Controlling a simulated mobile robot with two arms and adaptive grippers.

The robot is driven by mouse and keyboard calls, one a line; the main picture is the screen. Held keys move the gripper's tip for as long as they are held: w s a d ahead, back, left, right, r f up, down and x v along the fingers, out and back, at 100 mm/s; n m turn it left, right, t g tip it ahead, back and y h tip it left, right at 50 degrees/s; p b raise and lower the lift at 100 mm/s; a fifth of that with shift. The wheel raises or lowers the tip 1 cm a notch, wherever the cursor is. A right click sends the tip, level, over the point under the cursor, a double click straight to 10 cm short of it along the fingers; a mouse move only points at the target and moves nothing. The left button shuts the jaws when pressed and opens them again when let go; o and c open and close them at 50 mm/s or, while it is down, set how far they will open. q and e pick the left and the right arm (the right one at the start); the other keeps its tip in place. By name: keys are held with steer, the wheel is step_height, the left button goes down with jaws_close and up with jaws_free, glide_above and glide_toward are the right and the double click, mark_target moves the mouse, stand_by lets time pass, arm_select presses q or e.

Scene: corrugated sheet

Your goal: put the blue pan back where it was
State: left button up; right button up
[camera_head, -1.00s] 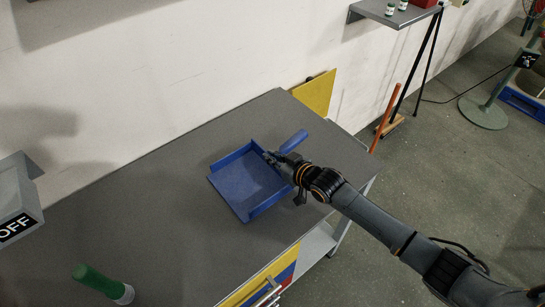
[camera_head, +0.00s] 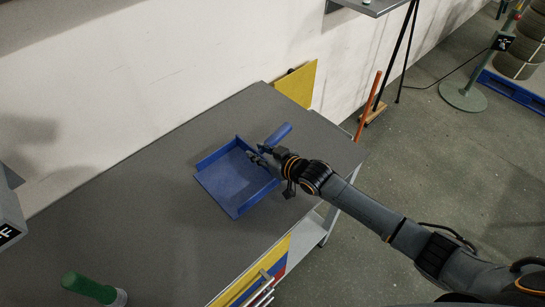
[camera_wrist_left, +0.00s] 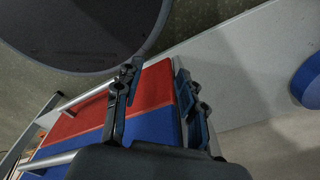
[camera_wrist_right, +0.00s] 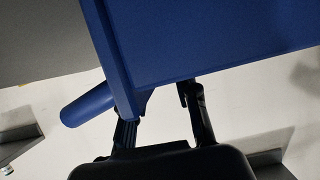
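The blue pan (camera_head: 232,187), a tray with raised walls and a blue handle (camera_head: 279,135), is at the grey table's right part; its handle points to the back right. My right gripper (camera_head: 257,155) is at the pan's corner near the handle. In the right wrist view its two fingers (camera_wrist_right: 160,115) are apart, with the pan (camera_wrist_right: 200,40) just beyond the tips and a wall end by the left finger. The handle (camera_wrist_right: 88,105) shows at left. My left gripper (camera_wrist_left: 158,90) is open and empty in front of red and blue drawer fronts; the head view does not show it.
The grey table (camera_head: 140,210) has free room left of the pan. A yellow panel (camera_head: 297,84) and an orange stick (camera_head: 369,105) are behind the table. A green-based post (camera_head: 463,96) stands farther right.

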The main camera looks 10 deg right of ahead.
steer(key=v, duration=1.1)
steer(key=shift+s+b, duration=0.2)
steer(key=shift+b, duration=0.2)
steer(key=shift+d, duration=0.15)
